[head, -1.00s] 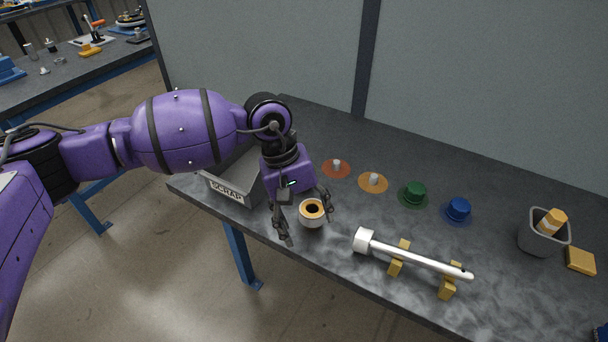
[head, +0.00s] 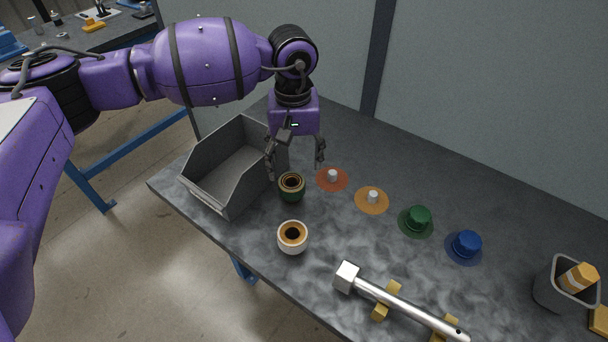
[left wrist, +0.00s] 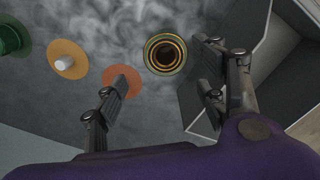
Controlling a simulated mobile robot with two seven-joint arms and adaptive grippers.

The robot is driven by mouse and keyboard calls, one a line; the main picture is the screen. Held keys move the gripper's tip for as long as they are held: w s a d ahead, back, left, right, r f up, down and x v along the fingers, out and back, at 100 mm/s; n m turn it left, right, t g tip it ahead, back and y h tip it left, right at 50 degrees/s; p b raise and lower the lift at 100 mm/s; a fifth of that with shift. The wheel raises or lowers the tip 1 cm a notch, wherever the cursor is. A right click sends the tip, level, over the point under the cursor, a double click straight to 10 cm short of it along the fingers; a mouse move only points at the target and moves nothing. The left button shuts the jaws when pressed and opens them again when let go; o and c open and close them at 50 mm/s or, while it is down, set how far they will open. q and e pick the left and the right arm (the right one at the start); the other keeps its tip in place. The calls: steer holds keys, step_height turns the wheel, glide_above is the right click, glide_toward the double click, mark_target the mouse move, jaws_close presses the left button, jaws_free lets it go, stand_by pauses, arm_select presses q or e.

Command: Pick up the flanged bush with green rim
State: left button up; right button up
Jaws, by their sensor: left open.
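The flanged bush with green rim (head: 291,187) stands on the table beside the grey bin, its dark round opening facing up. The left wrist view shows its ringed top (left wrist: 165,54) from above, with a yellow-green outer edge. My left gripper (head: 296,164) is open and empty, just above and behind the bush in the head view. In the left wrist view the bush shows between the spread fingers (left wrist: 155,92), closer to the right one, and I see no contact. My right gripper is not in view.
A white bush with an orange-brown top (head: 292,236) stands in front. The grey bin (head: 205,195) is at left. Orange (head: 331,179), yellow (head: 371,200), green (head: 416,222) and blue (head: 465,246) discs carry upright pieces. A silver bar (head: 400,304) rests on yellow supports.

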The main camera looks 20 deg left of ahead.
mark_target(293, 184)
arm_select(q)
steer(key=shift+s+a+f+p, duration=0.1)
steer(key=shift+s+f+p, duration=0.05)
steer(key=shift+f, duration=1.1)
steer(key=shift+s+a+f+p, duration=0.1)
steer(key=shift+s+f+p, duration=0.1)
steer(key=shift+f, duration=1.05)
steer(key=shift+s+f+p, duration=0.1)
steer(key=shift+f+p, duration=0.05)
steer(key=shift+f, duration=1.1)
steer(key=c, duration=1.4)
